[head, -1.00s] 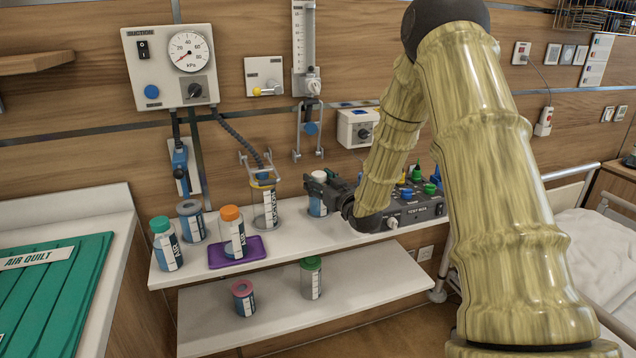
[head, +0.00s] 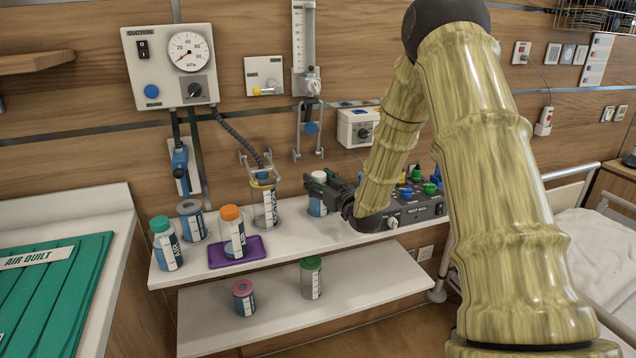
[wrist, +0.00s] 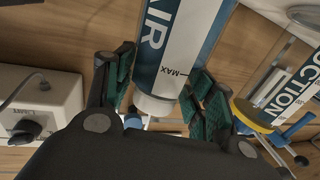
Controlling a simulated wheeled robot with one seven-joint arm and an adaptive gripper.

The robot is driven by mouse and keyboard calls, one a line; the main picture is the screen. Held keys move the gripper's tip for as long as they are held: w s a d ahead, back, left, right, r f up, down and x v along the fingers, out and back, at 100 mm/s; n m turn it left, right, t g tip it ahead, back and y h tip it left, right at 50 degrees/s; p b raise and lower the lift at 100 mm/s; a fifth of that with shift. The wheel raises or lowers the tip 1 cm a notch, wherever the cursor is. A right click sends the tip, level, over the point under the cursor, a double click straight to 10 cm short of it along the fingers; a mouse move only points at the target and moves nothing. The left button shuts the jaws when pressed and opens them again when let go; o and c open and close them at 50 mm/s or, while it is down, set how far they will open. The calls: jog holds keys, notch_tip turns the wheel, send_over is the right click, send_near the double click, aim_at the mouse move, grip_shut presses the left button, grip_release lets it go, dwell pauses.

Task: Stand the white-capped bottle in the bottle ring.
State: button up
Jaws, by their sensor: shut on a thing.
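The white-capped bottle (head: 318,207) has a blue and white label and is upright at the back of the upper shelf. In the wrist view the bottle (wrist: 180,45) lies between my finger pads, with its label reading "AIR" and "MAX". My gripper (head: 318,192) is shut on it and partly hides it in the head view; the wrist view also shows my gripper (wrist: 160,88). I cannot tell whether the bottle's base touches the shelf. I cannot clearly make out the bottle ring; a metal wall bracket (head: 297,153) hangs behind the bottle.
A suction canister (head: 264,208) stands left of the bottle. An orange-capped bottle (head: 232,235) is on a purple mat (head: 252,250). Green-capped (head: 166,246) and grey-topped (head: 191,222) bottles stand further left. A dark test box (head: 418,212) is right. The lower shelf (head: 360,295) holds two containers.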

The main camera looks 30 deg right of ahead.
jog(key=o, duration=1.3)
jog(key=shift+s, duration=0.25)
jog(key=s, duration=1.1)
jog(key=shift+s+a, duration=0.2)
jog(key=shift+s, duration=0.1)
